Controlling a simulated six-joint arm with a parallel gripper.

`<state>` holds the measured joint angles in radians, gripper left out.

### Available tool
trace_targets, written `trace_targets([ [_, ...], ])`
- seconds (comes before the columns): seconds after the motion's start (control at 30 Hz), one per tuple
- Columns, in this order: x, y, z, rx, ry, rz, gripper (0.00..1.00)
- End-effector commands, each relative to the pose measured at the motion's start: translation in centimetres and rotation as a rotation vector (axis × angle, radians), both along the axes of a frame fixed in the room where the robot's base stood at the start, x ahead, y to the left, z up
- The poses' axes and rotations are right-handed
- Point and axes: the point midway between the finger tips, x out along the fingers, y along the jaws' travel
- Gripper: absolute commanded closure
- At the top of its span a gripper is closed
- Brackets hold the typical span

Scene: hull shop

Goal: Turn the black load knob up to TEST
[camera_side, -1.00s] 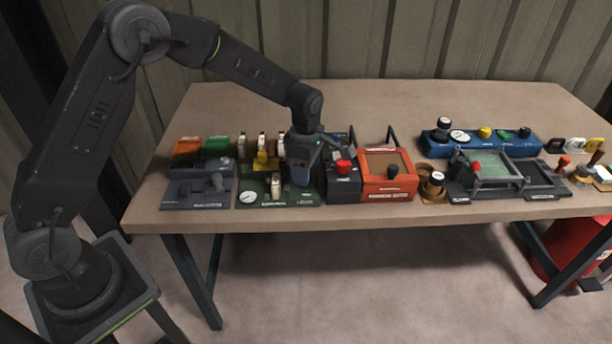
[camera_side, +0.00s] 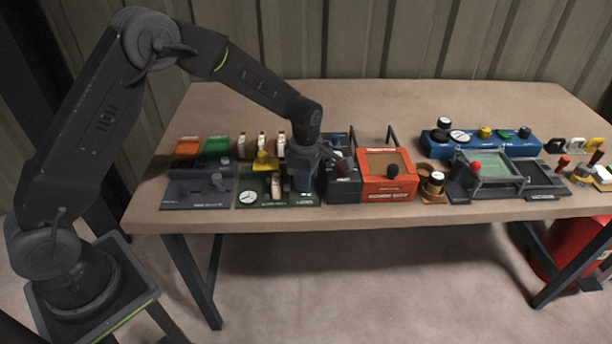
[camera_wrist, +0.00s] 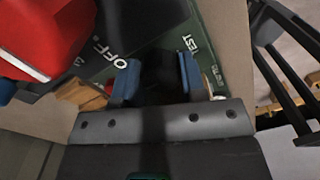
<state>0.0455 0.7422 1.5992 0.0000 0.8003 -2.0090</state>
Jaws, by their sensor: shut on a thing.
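The black load knob (camera_wrist: 158,72) sits on the dark green panel, between OFF and TEST lettering in the wrist view. My gripper (camera_wrist: 157,82) has its two blue fingers either side of the knob, shut on it. OFF is left of the fingers and TEST is beside the right finger. The knob's pointer cannot be made out in the shadow. In the side view my gripper (camera_side: 303,183) points down at the right end of the green panel (camera_side: 258,200) and hides the knob.
A red part (camera_wrist: 40,35) fills the wrist view's upper left. In the side view, an orange box (camera_side: 388,190) stands to the right and white-handled switches (camera_side: 262,142) stand behind left. A dial (camera_side: 248,197) is on the green panel's left. The table's front strip is clear.

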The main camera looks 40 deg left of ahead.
Motion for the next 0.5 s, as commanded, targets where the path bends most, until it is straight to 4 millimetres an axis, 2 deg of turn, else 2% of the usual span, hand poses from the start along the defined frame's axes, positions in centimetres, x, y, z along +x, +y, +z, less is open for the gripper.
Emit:
trace_targets([
  [0.1, 0.00, -0.01, 0.03, 0.000, 0.000, 0.000, 0.86],
  [0.5, 0.01, -0.01, 0.05, 0.000, 0.000, -0.088, 0.86],
])
